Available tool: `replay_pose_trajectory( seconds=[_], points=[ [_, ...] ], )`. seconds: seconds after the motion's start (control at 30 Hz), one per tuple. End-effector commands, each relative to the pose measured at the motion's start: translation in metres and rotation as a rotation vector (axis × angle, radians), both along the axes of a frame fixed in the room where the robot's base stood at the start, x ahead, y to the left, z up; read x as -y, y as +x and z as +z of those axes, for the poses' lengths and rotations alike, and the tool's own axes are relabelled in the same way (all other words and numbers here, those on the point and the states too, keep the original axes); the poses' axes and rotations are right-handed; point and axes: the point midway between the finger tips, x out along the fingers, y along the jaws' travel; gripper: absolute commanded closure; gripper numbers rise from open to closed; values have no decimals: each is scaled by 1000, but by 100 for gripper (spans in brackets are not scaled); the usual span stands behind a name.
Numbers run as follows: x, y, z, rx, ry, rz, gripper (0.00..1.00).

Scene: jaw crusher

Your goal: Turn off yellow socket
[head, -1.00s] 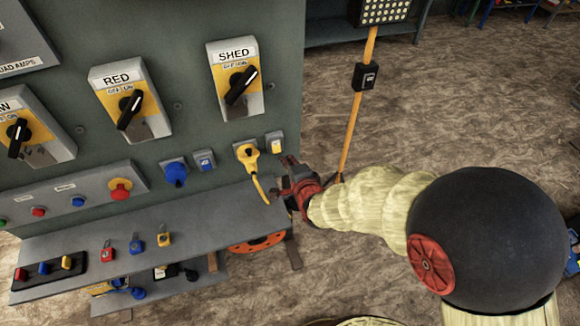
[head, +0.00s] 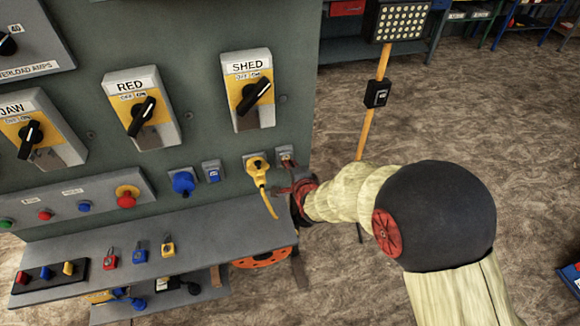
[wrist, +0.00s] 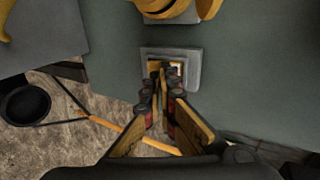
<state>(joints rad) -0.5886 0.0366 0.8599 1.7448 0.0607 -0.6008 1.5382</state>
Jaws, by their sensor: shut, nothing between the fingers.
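The yellow socket (head: 257,168) holds a yellow plug with a cable hanging down, on the grey-green panel. Its small switch plate (head: 285,153) is to the right, near the panel's edge, partly hidden by my gripper. My gripper (head: 287,174) is shut and empty, with its tips at the switch. In the wrist view, the grey switch plate (wrist: 192,66) lies straight ahead behind my gripper (wrist: 163,72), and the yellow socket (wrist: 165,10) is at the top edge. I cannot tell whether the tips touch the switch, or which way it is set.
Rotary switches marked RED (head: 142,110) and SHED (head: 250,92) are above. A shelf (head: 215,226) with small padlocks juts out below. A lamp on an orange stand (head: 372,120) is behind my arm.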

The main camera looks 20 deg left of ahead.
Motion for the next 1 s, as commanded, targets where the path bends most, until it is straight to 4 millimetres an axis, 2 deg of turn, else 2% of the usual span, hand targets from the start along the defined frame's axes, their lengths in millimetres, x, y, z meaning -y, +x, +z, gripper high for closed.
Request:
replay_pose_trajectory(
  seconds=[0.47,1.0],
  points=[
    [-3,4,-13,78,48,0,100],
    [-3,6,5,86,53,0,100]
  ],
)
